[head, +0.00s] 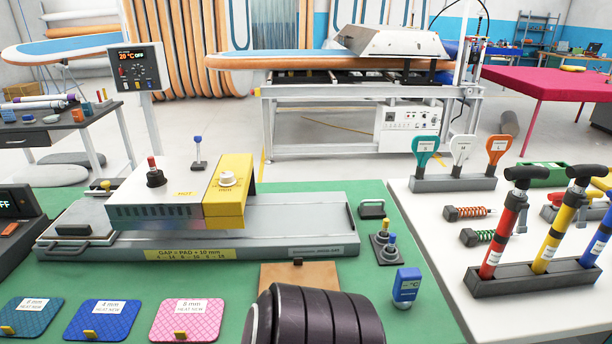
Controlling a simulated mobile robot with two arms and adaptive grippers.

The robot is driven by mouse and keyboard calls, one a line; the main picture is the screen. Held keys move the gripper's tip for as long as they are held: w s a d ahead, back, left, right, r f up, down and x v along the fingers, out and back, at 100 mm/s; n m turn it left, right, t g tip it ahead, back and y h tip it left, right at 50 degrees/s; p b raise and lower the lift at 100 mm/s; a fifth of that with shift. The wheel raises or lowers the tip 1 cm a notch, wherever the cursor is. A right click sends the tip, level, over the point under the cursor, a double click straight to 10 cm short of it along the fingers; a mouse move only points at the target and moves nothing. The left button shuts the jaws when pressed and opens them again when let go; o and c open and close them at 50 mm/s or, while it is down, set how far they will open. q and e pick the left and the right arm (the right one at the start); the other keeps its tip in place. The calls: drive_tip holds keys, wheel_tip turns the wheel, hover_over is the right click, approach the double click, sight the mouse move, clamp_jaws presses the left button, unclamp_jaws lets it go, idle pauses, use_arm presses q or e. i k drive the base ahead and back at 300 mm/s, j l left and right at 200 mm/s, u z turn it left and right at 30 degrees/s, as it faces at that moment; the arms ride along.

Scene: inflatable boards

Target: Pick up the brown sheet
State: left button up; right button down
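The brown sheet (279,275) lies flat on the green bench top (225,275), in front of the grey heating press. A small dark tab (297,261) shows at its far edge. A dark, ribbed, rounded body (318,315) at the bottom centre hides the sheet's near part; I cannot tell what it is. Neither of my grippers can be made out in the head view.
The press (150,195) with a yellow block (229,190) stands behind the sheet. Teal, blue and pink pads (187,320) lie at the left. A blue gauge (406,287) stands at the right. A white table (425,210) at the right holds hand pumps (502,225).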

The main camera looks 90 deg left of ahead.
sight(321, 275)
drive_tip(key=u, duration=2.75)
drive_tip(key=l+u, duration=0.4)
drive_tip(key=l, duration=1)
